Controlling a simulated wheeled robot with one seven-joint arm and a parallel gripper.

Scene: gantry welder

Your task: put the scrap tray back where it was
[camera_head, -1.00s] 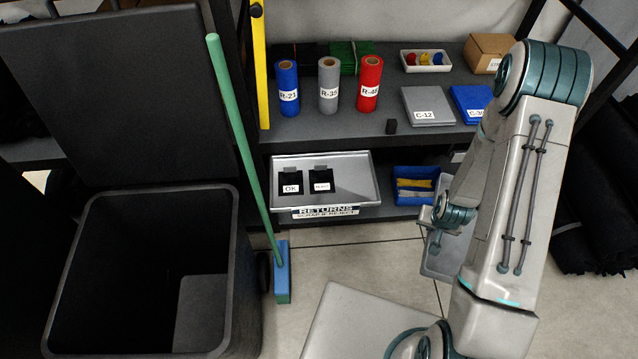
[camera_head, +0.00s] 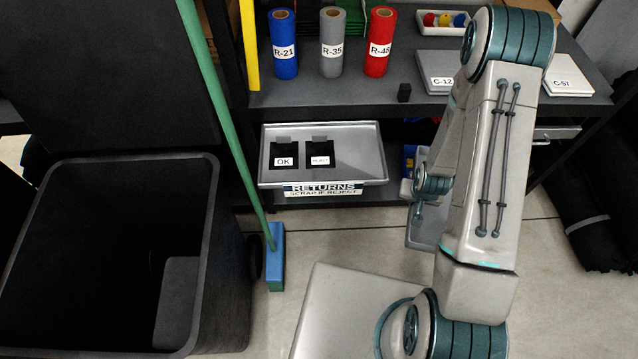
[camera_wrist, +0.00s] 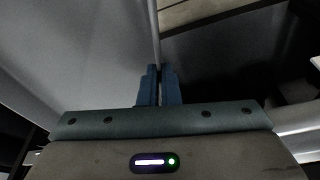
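The grey scrap tray (camera_head: 424,234) hangs low beside my forearm in the head view, in front of the shelf rack. Most of it is hidden behind my arm. In the wrist view my gripper (camera_wrist: 159,78) has its blue fingers close together on a thin grey wall, with a broad grey panel of the tray (camera_wrist: 95,45) to the left. In the head view my gripper's fingertips are not clear. A shallow metal returns tray (camera_head: 352,162) sits on the lower shelf, with two black pockets marked OK and, less legibly, REJECT, above a RETURNS label.
A large black open bin (camera_head: 212,215) stands at the left, with a green-handled broom (camera_head: 228,120) beside it. Rolls, including a red one (camera_head: 380,42), and a C-12 box (camera_head: 436,72) fill the upper shelf. Black rolled material (camera_head: 600,225) lies at the right.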

